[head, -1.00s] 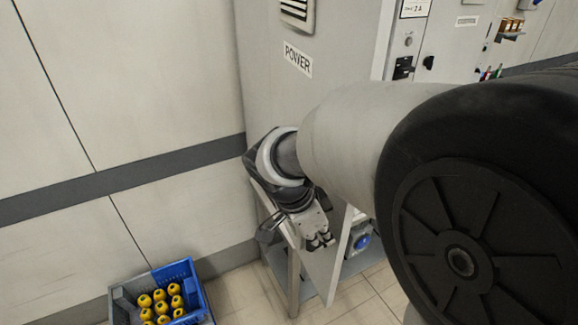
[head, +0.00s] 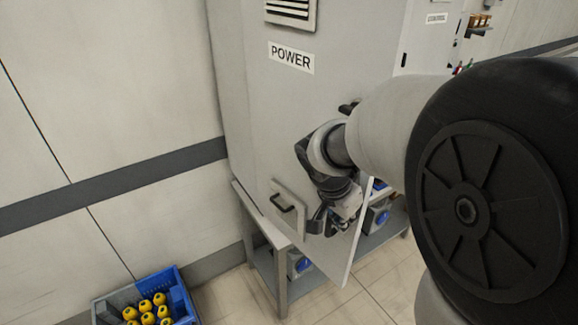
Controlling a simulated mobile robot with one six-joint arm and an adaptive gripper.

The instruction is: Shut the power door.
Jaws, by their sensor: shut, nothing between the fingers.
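The power door (head: 300,120) is a tall grey panel with a "POWER" label (head: 291,57) and a vent grille near its top. It stands out at an angle, its lower free corner overhanging the bench, so it looks partly open. A small plate with a dark handle (head: 284,205) is low on its left part. A dark latch (head: 347,107) shows near its right side, partly behind my arm. My gripper (head: 343,226) is shut and empty, pointing down in front of the door's lower right face. I cannot tell whether it touches the door.
A grey bench (head: 268,228) with a lower shelf and blue-fronted boxes stands under the cabinet. A blue crate (head: 181,293) with several yellow items is on the floor at lower left. A control cabinet (head: 428,42) is behind at right. My arm hides much of the right.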

